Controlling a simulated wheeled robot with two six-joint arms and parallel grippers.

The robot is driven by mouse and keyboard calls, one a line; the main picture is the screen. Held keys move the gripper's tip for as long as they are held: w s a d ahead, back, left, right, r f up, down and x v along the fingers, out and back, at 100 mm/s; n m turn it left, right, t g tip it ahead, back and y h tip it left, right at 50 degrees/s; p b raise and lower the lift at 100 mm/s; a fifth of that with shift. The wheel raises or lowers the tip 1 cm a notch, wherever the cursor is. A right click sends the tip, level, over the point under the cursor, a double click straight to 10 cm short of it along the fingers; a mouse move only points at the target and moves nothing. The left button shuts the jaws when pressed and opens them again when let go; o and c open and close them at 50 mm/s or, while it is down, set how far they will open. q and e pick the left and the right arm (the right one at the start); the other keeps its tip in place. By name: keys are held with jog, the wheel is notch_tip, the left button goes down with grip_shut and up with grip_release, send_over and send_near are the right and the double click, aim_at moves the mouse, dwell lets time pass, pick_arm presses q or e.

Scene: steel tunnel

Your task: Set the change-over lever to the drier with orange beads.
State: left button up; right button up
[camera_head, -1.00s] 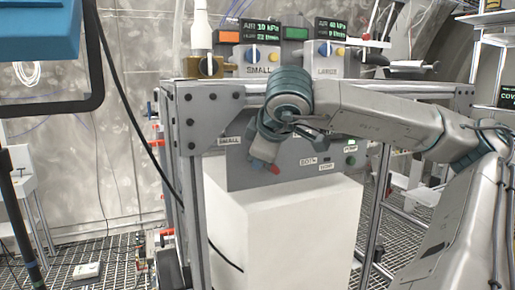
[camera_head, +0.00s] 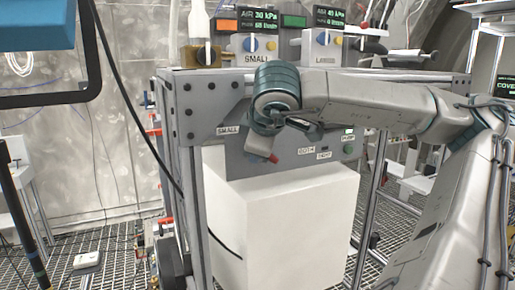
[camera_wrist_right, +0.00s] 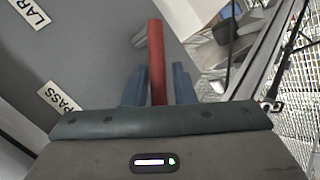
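The change-over lever shows as a red rod (camera_wrist_right: 157,58) in the right wrist view; its red end (camera_head: 273,158) shows in the head view, in front of the grey panel (camera_head: 240,165). My right gripper (camera_wrist_right: 159,88) has one blue-grey finger on each side of the rod; whether both press on it is unclear. The panel carries a "SMALL" label (camera_head: 228,130); partial labels "LAR" (camera_wrist_right: 27,13) and "PASS" (camera_wrist_right: 58,101) show near the rod. No orange beads are visible. My left gripper is not in view.
A white box (camera_head: 290,240) stands under the panel. Above are the "SMALL" unit (camera_head: 257,57) and the "LARGE" unit (camera_head: 324,60) with knobs and lit displays. A black cable (camera_head: 130,110) hangs left.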

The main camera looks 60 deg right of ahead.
jog(key=shift+r, duration=0.1)
jog(key=shift+s+a+r, duration=0.15)
jog(key=shift+s+r, duration=0.1)
jog(key=shift+r, duration=0.1)
jog(key=v, duration=1)
jog(key=shift+p, duration=0.3)
jog(key=shift+f, duration=0.1)
